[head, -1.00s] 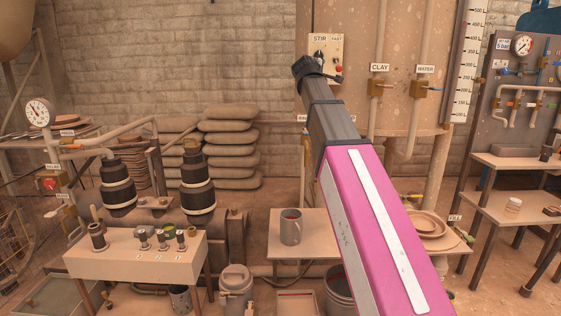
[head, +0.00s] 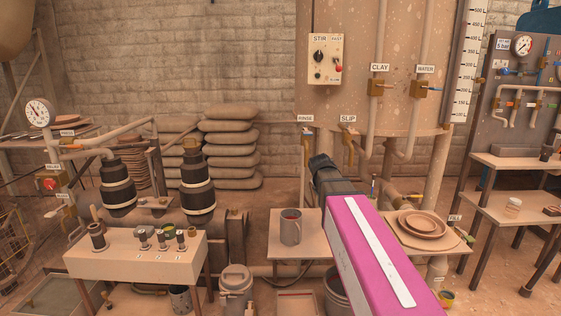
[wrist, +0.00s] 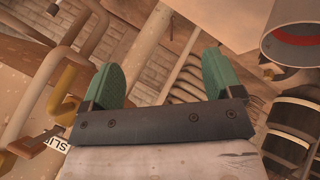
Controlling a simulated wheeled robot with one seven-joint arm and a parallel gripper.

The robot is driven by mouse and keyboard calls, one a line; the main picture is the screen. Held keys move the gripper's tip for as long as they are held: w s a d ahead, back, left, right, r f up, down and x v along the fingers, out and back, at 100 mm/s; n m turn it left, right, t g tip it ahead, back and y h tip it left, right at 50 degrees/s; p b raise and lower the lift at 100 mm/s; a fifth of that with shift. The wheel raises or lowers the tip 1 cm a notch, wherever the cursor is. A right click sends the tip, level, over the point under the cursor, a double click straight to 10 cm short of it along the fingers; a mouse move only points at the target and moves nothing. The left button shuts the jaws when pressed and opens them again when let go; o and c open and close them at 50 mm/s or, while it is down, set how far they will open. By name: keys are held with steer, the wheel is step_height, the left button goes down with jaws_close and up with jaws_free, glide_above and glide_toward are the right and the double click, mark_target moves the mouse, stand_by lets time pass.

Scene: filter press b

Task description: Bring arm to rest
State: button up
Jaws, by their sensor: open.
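My arm (head: 365,245), pink with a white stripe, reaches up from the lower right in the head view. Its dark far end is in front of the space between two tables, and the fingers are hidden there. In the wrist view my gripper (wrist: 160,82) is open, with two green finger pads wide apart and nothing between them. Pipes and the block wall show behind the pads.
A grey mug (head: 291,227) stands on the small table left of my arm. Stacked plates (head: 422,224) sit on the table to its right. The stir panel (head: 325,59) and the slip valve (head: 348,131) on the tank are behind. A bench with knobs (head: 135,258) is at left.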

steer(key=s+f+m+g+y, duration=0.3)
steer(key=s+f+m+g, duration=0.3)
steer(key=s+f, duration=1.6)
step_height(320, 180, down, 3)
steer(key=shift+s+f+g+y, duration=0.2)
steer(key=shift+s+g+y, duration=0.15)
steer(key=shift+g, duration=0.25)
steer(key=shift+d, duration=0.1)
